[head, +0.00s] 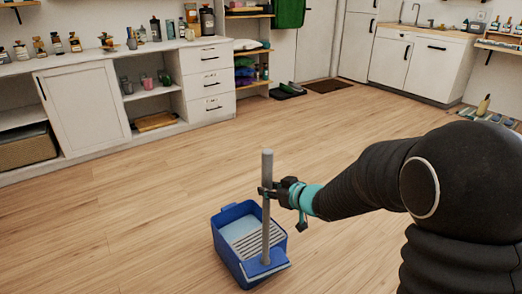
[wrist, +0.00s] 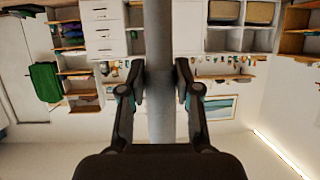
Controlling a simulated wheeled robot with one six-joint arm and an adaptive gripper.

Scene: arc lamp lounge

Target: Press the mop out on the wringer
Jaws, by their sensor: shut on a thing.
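The mop has a grey upright handle (head: 266,220) and a flat blue head (head: 256,269) with a pale lower edge. My gripper (head: 267,191) is shut around the handle's upper part, below its top end. In the wrist view the handle (wrist: 159,40) runs between both fingers (wrist: 159,80). The blue bucket (head: 223,252) stands on the floor with pale water (head: 239,227) at its far end. The wringer (head: 251,243) is a set of light slats across the bucket. The mop head is over its near end; I cannot tell whether it presses on the slats.
Wooden floor (head: 130,220) is clear around the bucket. White cabinets (head: 86,107) and drawers (head: 207,82) line the back left, with bottles on top. A dark mat (head: 328,86) lies at the back. A sink counter (head: 425,66) stands at the back right.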

